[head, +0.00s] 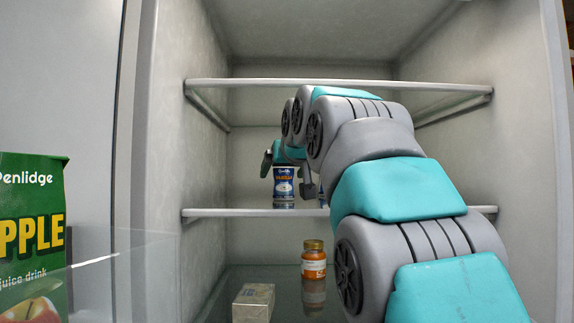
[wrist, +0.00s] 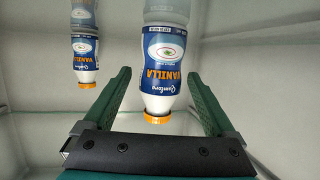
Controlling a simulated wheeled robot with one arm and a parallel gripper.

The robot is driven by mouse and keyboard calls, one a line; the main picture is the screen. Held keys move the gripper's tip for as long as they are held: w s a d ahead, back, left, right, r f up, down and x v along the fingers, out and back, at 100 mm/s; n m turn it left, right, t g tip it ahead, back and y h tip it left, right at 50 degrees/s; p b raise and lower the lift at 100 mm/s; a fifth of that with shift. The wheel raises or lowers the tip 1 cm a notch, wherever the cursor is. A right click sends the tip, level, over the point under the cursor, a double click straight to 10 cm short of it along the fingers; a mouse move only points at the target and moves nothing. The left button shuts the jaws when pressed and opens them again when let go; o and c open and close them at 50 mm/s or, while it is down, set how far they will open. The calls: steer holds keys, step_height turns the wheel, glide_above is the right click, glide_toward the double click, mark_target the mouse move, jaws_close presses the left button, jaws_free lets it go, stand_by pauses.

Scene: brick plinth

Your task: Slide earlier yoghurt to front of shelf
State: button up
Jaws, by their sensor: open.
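A blue-and-white vanilla yoghurt (head: 285,185) stands upright on the middle glass shelf (head: 240,213). In the wrist view this yoghurt (wrist: 161,75) appears upside down, its orange cap toward the bottom of the picture. My gripper (wrist: 157,76) is open, with one finger on each side of it and gaps showing. In the head view my gripper (head: 287,180) partly covers its top. A second, similar yoghurt (wrist: 84,46) is farther left in the wrist view. In the head view only a sliver of it (head: 322,196) shows beside my arm. I cannot read the date print on either.
A jar with an orange label (head: 314,262) and a small pale box (head: 253,302) stand on the lower level. An upper glass shelf (head: 290,85) is above my arm. A green apple juice carton (head: 32,240) is at the far left. The shelf left of the yoghurt is clear.

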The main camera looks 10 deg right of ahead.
mark_target(281, 175)
steer(key=shift+x, duration=1.7)
steer(key=shift+c, duration=0.3)
jaws_close()
steer(key=shift+s, duration=0.2)
